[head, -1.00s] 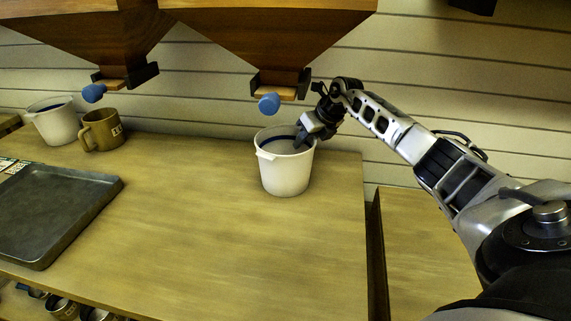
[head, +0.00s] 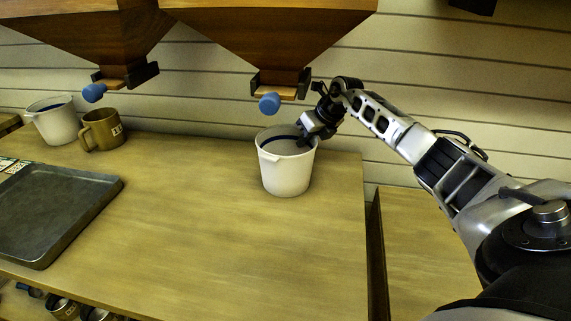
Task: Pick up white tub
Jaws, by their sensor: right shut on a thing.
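A white tub (head: 286,173) stands upright at the right end of the wooden table, below a wooden hopper. My right gripper (head: 304,139) is at the tub's back right rim, shut on it. The fingertips are partly hidden at the rim. A second white tub (head: 54,122) stands at the far left of the table, next to a brown mug. My left gripper is not in view.
The brown mug (head: 102,130) and a dark tray (head: 52,213) are on the left. Two hoppers with blue knobs (head: 269,103) hang above the back of the table (head: 215,235). The table's middle is clear. Several mugs sit on a shelf below.

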